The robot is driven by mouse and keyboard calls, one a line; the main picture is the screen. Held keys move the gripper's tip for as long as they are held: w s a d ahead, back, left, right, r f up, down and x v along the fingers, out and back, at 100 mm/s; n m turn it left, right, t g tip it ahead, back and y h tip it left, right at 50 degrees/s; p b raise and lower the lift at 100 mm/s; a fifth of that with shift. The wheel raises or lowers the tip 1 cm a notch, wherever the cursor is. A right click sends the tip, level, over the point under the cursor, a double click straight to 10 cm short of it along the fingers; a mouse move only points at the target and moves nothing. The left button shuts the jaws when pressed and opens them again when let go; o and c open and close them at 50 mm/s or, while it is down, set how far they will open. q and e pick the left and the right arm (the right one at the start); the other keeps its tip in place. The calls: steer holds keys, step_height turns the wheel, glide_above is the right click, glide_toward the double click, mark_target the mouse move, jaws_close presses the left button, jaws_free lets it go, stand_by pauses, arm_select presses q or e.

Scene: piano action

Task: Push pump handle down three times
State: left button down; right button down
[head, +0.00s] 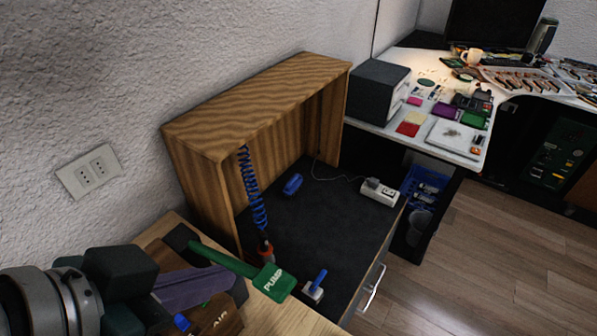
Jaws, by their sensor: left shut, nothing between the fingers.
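The green pump handle (273,281), with white PUMP lettering on its wide end, slants down to the right over the near edge of the wooden desk. A brown wooden block marked AIR (228,323) lies below it, partly hidden by my arm. My left gripper (238,291) reaches in from the lower left. It is shut and empty, with its tips close to the handle, left of the PUMP label. I cannot tell whether they touch it. My right gripper is not in view.
A wooden shelf box (255,95) stands over a black mat (325,225). A blue coiled hose (252,190) hangs inside it. A small blue-handled tool (315,287) stands right of the handle. A white power strip (379,192) lies farther back. The wall is on the left.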

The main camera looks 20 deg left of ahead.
arm_select(q)
steer(key=x, duration=0.3)
steer(key=s+f+b+x, duration=0.1)
steer(key=x, duration=0.7)
steer(key=shift+s+a+f, duration=0.2)
steer(key=shift+f, duration=0.05)
steer(key=shift+f+b, duration=0.3)
steer(key=shift+f, duration=0.15)
